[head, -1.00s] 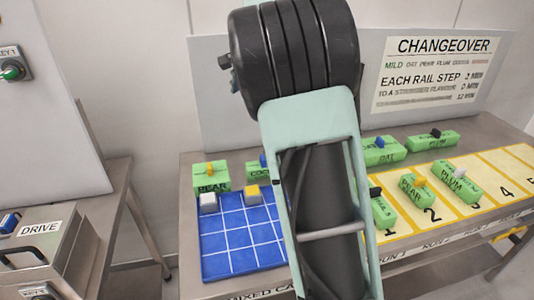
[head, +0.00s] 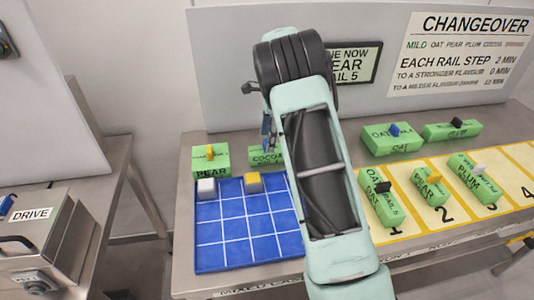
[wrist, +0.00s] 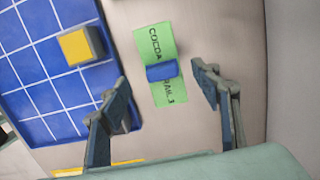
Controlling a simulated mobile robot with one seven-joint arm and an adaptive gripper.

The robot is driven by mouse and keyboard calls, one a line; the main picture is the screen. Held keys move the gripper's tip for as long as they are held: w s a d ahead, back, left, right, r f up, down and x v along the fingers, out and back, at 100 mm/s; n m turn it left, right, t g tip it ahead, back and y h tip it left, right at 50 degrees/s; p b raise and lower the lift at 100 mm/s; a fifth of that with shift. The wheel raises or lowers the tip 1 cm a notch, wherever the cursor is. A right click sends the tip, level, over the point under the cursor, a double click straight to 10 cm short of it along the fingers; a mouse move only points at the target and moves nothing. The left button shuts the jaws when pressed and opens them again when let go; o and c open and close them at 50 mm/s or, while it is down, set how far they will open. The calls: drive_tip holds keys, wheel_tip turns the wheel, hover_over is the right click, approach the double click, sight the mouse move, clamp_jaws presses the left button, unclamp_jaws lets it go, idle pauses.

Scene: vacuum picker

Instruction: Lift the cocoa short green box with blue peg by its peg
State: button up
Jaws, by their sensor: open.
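The cocoa short green box (wrist: 172,94) lies on the steel table in the wrist view, labelled COCOA and RAIL 3. Its blue peg (wrist: 162,72) stands up from the middle of its top. In the head view the box (head: 262,156) is partly hidden behind my arm and gripper. My gripper (wrist: 158,84) is open and empty, with one finger to each side of the box in the wrist view. The blue peg appears between the fingertips. I see no contact, and the height gap is hard to tell. In the head view my gripper (head: 268,138) points down over the box.
A green PEAR box (head: 211,162) stands just left of the cocoa box. In front is a blue gridded mat (head: 235,228) with a white block (head: 206,188) and a yellow block (head: 253,182). More green boxes sit to the right, some on a yellow numbered strip (head: 405,225).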

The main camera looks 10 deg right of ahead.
drive_tip(key=shift+w+a+f+p, duration=0.15)
drive_tip(key=shift+f+p, duration=0.1)
drive_tip(key=shift+f, duration=1.2)
drive_tip(key=shift+a+f+p, duration=0.1)
drive_tip(key=shift+f+p, duration=0.15)
drive_tip(key=shift+f, duration=1.15)
drive_tip(key=c, duration=1.3)
